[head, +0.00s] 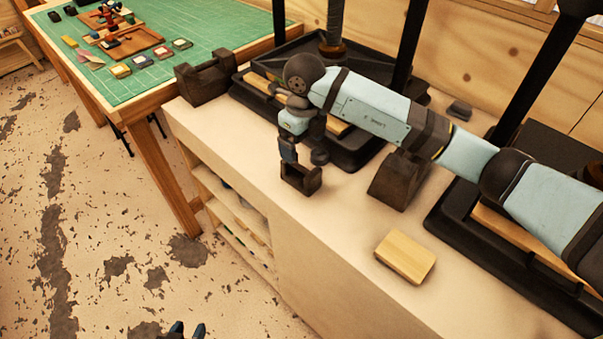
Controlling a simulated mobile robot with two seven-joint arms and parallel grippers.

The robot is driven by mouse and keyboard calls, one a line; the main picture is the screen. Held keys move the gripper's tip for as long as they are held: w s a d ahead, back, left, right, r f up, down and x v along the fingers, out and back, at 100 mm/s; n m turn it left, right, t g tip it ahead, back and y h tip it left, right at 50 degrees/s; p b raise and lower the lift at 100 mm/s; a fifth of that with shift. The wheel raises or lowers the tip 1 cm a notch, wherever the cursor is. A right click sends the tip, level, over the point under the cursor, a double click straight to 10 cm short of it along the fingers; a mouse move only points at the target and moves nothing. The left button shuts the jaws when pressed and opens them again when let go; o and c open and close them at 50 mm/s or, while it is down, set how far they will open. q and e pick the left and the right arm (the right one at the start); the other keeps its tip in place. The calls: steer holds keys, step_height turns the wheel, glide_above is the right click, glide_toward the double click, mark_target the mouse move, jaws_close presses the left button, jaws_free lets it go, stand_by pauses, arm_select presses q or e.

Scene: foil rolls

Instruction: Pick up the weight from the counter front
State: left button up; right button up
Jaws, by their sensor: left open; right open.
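A small dark notched block (300,180), which looks like the weight, stands near the front edge of the pale counter (345,236). My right gripper (303,159) points down right at this block, with its fingers at the block's upper part. It is open; I cannot tell whether the fingers touch the block. My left gripper (187,330) shows only as dark fingertips at the bottom edge, open and empty, over the floor and well away from the counter.
A light wooden block (405,257) and a dark wedge-shaped block (399,181) lie to the right on the counter. Black framed stations (365,155) stand behind. A dark cradle (205,78) sits at the left end. A green-topped table (150,80) is beyond. Open shelves are below the counter.

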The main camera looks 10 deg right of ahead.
steer(key=shift+w+d+f, duration=0.1)
steer(key=shift+w+d, duration=0.05)
glide_above(301, 176)
steer(key=s, duration=0.1)
steer(key=f, duration=0.4)
steer(key=f+p, duration=0.1)
steer(key=f, duration=0.2)
steer(key=shift+s+f, duration=0.2)
steer(key=shift+f, duration=0.2)
steer(key=f, duration=0.2)
steer(key=w+f, duration=0.1)
steer(key=f, duration=0.1)
steer(key=shift+w+f+p, duration=0.15)
steer(key=shift+f+p, duration=0.2)
steer(key=shift+p, duration=0.05)
steer(key=shift+f, duration=0.4)
jaws_close()
steer(key=shift+w+r, duration=0.1)
steer(key=shift+r, duration=0.05)
